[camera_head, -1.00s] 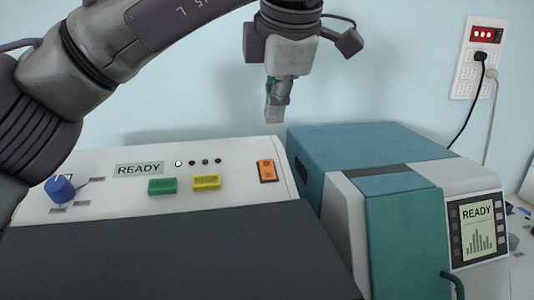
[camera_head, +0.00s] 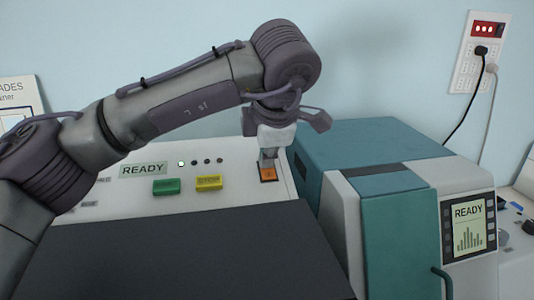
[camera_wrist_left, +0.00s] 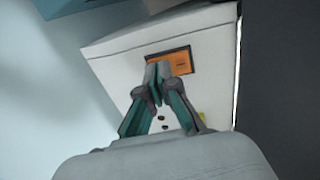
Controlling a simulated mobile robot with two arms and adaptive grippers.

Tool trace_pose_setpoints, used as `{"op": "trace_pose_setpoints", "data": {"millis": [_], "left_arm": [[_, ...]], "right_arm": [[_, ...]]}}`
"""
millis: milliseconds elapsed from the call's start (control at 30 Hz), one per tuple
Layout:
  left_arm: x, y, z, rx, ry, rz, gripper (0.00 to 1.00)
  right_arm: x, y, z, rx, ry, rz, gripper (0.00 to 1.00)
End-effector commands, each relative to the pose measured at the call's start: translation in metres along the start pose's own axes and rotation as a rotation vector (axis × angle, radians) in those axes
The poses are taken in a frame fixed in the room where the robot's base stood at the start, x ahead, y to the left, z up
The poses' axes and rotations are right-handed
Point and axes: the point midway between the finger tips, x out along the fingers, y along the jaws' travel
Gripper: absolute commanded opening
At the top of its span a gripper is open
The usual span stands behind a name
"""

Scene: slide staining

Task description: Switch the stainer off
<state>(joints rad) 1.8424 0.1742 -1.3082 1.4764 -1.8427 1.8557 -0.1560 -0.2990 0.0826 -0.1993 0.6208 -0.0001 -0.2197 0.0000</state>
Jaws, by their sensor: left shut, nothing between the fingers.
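The stainer (camera_head: 225,202) is a white machine with a dark front cover and a panel showing READY (camera_head: 143,169). Its orange switch (camera_head: 268,175) sits at the right end of the panel, partly covered by my gripper. My left gripper (camera_head: 268,157) is shut and empty, pointing down with its fingertips at the switch. In the left wrist view the fingertips (camera_wrist_left: 158,68) overlap the orange switch (camera_wrist_left: 182,60); I cannot tell whether they press it. My right gripper is not in view.
A green button (camera_head: 166,187) and a yellow button (camera_head: 209,183) lie left of the switch. A teal and white machine (camera_head: 385,165) with a READY screen stands close on the right. A wall outlet (camera_head: 481,50) with plugged cords is behind it.

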Motion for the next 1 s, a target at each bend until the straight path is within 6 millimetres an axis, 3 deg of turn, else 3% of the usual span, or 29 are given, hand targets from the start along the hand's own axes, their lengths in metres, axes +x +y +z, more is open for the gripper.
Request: {"op": "trace_pose_setpoints", "data": {"millis": [367,1000], "left_arm": [[0.003,0.004,0.001,-0.001,0.0,-0.001,0.0],[-0.004,-0.011,0.001,0.0,0.0,-0.001,0.0]], "right_arm": [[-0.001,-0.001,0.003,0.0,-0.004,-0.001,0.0],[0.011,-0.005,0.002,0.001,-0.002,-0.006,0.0]]}}
